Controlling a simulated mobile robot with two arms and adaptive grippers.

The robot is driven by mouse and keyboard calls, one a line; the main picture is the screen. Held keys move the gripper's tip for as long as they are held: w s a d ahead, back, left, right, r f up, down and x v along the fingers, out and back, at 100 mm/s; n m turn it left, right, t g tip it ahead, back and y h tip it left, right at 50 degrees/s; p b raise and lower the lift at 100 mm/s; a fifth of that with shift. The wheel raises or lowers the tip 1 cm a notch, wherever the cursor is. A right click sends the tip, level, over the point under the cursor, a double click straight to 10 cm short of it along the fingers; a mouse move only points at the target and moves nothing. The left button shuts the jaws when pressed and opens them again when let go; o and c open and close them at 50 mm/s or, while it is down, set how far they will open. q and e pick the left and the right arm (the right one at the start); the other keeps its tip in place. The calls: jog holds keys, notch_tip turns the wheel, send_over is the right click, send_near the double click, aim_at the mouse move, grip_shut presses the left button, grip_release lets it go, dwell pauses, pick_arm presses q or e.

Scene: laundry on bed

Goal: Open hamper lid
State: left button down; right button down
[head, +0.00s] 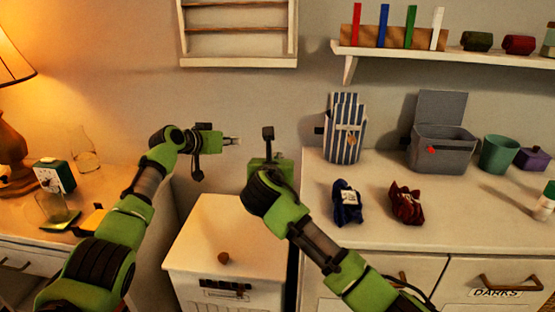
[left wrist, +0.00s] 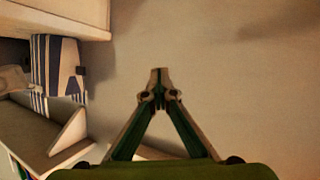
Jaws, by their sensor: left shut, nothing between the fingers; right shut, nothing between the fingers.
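The hamper (head: 188,252) is a white box in the gap between two pieces of furniture in the head view. Its flat lid (head: 215,225) is down, with a round brown knob (head: 223,258) near the front edge. My left gripper (head: 236,141) is shut and empty, in the air above and behind the lid, near the wall. Its closed fingertips show in the left wrist view (left wrist: 159,76). My right gripper (head: 268,165) is above the hamper's back right side, apart from the knob.
A white dresser (head: 455,220) on the right holds a striped bag (head: 344,130), dark blue and dark red bundles, and an open grey box (head: 442,150). On the left, a nightstand (head: 120,210) holds a lamp, a clock and glassware. A wall rack (head: 237,62) hangs above.

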pick_arm(q)
jog(key=c, duration=2.8)
grip_release()
jog(key=o, duration=1)
jog(key=shift+s+a, duration=0.1)
